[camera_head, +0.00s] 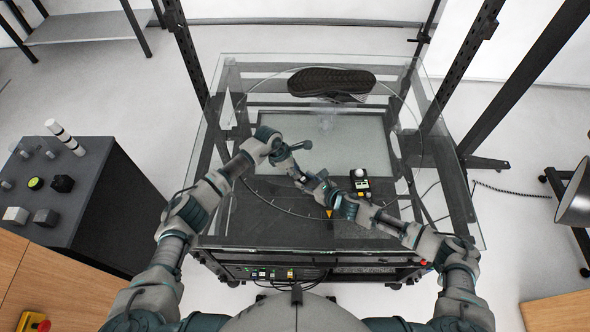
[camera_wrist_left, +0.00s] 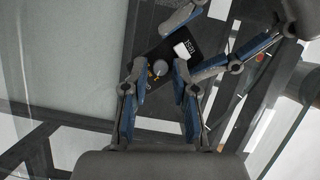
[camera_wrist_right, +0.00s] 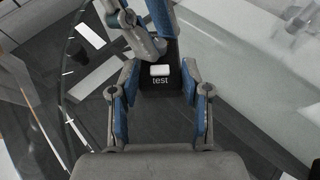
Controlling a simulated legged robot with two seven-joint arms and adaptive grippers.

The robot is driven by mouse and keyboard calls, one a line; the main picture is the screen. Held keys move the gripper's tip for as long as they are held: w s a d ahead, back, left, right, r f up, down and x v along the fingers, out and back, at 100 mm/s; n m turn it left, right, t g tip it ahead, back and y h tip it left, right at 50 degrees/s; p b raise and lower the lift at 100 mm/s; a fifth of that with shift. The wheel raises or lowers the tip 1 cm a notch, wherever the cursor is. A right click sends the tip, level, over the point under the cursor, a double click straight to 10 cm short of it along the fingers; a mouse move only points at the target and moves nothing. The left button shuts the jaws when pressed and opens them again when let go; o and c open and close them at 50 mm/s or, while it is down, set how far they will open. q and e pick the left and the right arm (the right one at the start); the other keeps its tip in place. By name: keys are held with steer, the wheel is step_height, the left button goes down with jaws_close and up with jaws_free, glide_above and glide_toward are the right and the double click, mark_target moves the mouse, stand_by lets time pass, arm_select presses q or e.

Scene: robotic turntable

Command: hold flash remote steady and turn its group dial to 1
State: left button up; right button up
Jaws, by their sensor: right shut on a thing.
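The flash remote (camera_wrist_right: 160,80) is a dark slab with a white button and the word "test" on it. In the right wrist view it lies between the fingers of my right gripper (camera_wrist_right: 159,90), which is shut on it. In the left wrist view the remote (camera_wrist_left: 169,58) shows its small grey round dial (camera_wrist_left: 160,68). My left gripper (camera_wrist_left: 159,75) is open, with one finger on either side of the dial and gaps visible. The dial's setting is too small to read. In the head view both grippers meet above the table and largely hide the remote.
The glass-topped turntable (camera_head: 440,215) carries a dark shoe (camera_head: 330,82) at the back. A small black device with a white dome (camera_head: 360,182) is right of my grippers. A dark control box (camera_head: 75,205) stands at the left. Upright posts rise behind the table.

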arm_select(q)
steer(key=shift+f, duration=0.15)
arm_select(e)
steer(key=shift+f, duration=0.1)
arm_select(q)
jaws_close()
steer(key=shift+n+t, duration=0.5)
steer(key=shift+n, duration=0.6)
jaws_free()
steer(key=v, duration=1.2)
steer(key=shift+d, duration=0.15)
